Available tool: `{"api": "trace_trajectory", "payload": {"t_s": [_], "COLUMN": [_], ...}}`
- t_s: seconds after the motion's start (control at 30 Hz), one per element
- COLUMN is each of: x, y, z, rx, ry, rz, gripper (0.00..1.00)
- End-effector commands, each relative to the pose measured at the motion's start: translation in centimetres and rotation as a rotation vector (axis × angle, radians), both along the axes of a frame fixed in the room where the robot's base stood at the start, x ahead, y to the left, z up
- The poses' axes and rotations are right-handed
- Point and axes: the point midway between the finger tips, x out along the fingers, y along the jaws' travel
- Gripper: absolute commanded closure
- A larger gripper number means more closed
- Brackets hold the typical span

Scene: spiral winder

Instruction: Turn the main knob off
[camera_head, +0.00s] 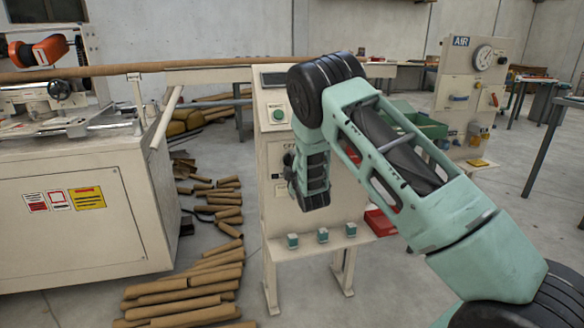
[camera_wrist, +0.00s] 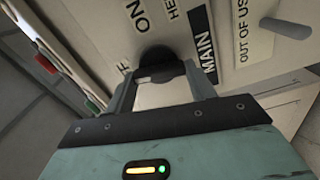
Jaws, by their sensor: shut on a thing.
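The main knob (camera_wrist: 154,56) is a dark round knob on the pale panel in the wrist view, beside a black "MAIN" label (camera_wrist: 207,58). The word "ON" (camera_wrist: 141,17) is printed near it. My gripper (camera_wrist: 161,73) is shut on the knob, with one finger on each side. The fingers partly hide the knob, and its exact turn cannot be read.
A grey peg-like handle (camera_wrist: 287,28) sticks out near an "OUT OF USE" label. A green button (camera_head: 278,114) is above my gripper, and small green blocks (camera_head: 322,235) line the panel's lower ledge. Cardboard tubes (camera_head: 185,298) lie on the floor at left.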

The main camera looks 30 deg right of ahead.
Motion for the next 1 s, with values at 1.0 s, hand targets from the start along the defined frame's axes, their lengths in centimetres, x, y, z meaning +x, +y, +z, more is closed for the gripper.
{"api": "trace_trajectory", "payload": {"t_s": [1.0], "x": [-0.04], "y": [-0.06], "z": [-0.13], "rx": [-0.190], "ry": [0.056], "rz": [-0.001], "gripper": [0.29]}}
